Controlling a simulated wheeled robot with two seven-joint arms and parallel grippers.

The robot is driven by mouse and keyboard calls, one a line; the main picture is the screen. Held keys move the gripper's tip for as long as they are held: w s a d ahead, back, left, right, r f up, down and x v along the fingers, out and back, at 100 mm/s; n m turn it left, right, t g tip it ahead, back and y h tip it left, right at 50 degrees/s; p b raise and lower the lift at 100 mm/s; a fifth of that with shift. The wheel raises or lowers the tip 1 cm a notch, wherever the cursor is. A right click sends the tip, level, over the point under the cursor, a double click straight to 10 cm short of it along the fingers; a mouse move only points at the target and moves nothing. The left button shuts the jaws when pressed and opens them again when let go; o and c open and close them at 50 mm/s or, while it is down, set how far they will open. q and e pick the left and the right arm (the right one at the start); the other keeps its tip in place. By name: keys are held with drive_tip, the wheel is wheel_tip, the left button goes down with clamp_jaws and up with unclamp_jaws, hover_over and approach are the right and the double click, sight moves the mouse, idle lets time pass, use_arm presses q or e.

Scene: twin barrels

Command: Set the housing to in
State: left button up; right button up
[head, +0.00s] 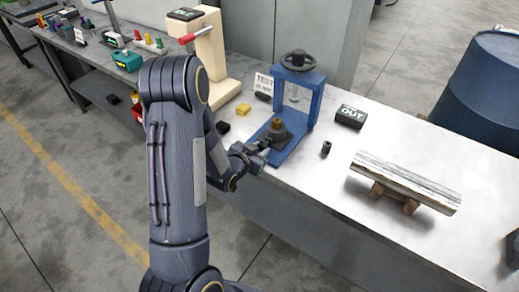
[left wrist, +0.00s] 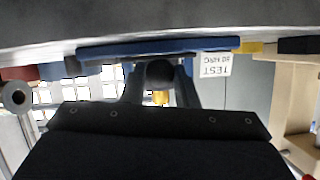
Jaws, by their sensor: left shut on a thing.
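A blue press frame (head: 309,100) with a dark handwheel (head: 298,61) stands on the bench. On its blue base sits a dark block with a brown-gold top (head: 278,125), which I take to be the housing. My left gripper (head: 262,150) reaches it from the near left, low over the base. In the left wrist view the fingers (left wrist: 160,82) are shut on a dark rounded part (left wrist: 160,72), with a gold part (left wrist: 160,97) just beyond. The gripper partly hides the housing. A black box marked OUT (head: 349,117) sits right of the press. My right gripper is out of view.
A small black cylinder (head: 326,148) and a metal bar on wooden blocks (head: 405,180) lie to the right. A TEST card (head: 264,82), yellow pieces (head: 243,109) and a cream stand (head: 213,60) are left of the press.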

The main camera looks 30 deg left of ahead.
sight(271, 137)
use_arm(q)
clamp_jaws()
drive_tip(key=w+b, duration=0.1)
drive_tip(key=w, duration=0.1)
drive_tip(key=w+b, duration=0.1)
drive_tip(key=w, duration=0.2)
drive_tip(key=w+b, duration=0.2)
drive_tip(key=shift+w+d+f, duration=0.15)
drive_tip(key=shift+d, duration=0.15)
drive_tip(key=shift+w, duration=0.2)
drive_tip(key=o, duration=0.9)
unclamp_jaws()
drive_tip(key=shift+s+r, duration=0.1)
drive_tip(key=shift+r, duration=0.1)
